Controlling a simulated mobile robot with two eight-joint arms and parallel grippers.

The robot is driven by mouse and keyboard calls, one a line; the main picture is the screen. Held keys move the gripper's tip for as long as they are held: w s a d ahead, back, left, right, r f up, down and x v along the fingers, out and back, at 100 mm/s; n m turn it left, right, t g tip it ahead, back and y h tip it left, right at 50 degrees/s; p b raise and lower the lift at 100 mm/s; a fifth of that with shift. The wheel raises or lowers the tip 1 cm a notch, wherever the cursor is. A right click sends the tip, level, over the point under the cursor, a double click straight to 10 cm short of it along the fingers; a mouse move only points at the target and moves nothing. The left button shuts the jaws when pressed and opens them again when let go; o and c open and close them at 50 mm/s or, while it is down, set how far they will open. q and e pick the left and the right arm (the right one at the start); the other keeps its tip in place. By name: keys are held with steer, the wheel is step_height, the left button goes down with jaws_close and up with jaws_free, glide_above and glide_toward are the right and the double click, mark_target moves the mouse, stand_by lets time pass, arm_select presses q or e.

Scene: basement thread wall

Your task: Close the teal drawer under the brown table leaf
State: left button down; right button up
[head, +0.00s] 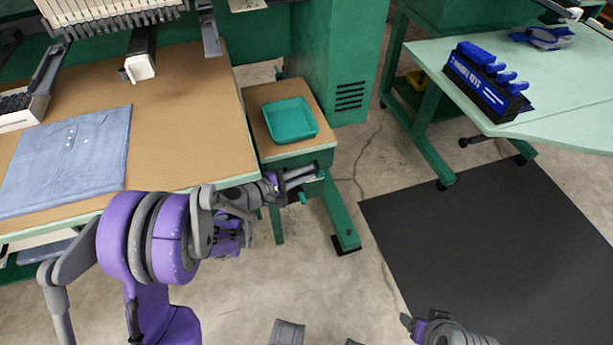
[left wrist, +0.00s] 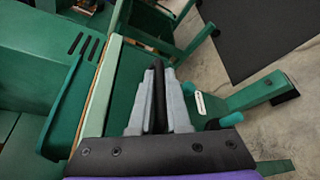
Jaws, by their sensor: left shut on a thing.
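The brown table leaf (head: 257,130) stands beside the large table, with a teal tray (head: 290,134) on top. A green front (head: 326,157) shows under its near edge. My left arm and gripper partly hide it, so I cannot make out how far the drawer stands open. My left gripper (head: 316,170) is just in front of this edge. In the left wrist view its grey fingers (left wrist: 158,98) are shut on a narrow dark bar; I cannot tell whether that is the drawer's handle. Part of my right arm (head: 440,332) shows at the bottom; its jaw state is unclear.
A teal knob (head: 303,198) sticks out just below the left gripper. A green floor beam (head: 340,215) runs below the leaf. A folded blue shirt (head: 70,160) lies on the large table. A black mat (head: 490,240) covers the floor at right, near a pale green table (head: 440,60).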

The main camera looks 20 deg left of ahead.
arm_select(q)
steer(key=shift+w+a, duration=0.15)
steer(key=shift+a, duration=0.05)
steer(key=c, duration=0.9)
jaws_free()
steer(key=p+v, duration=0.1)
steer(key=v, duration=0.9)
steer(key=shift+s+a+p, duration=0.1)
steer(key=shift+s+p, duration=0.25)
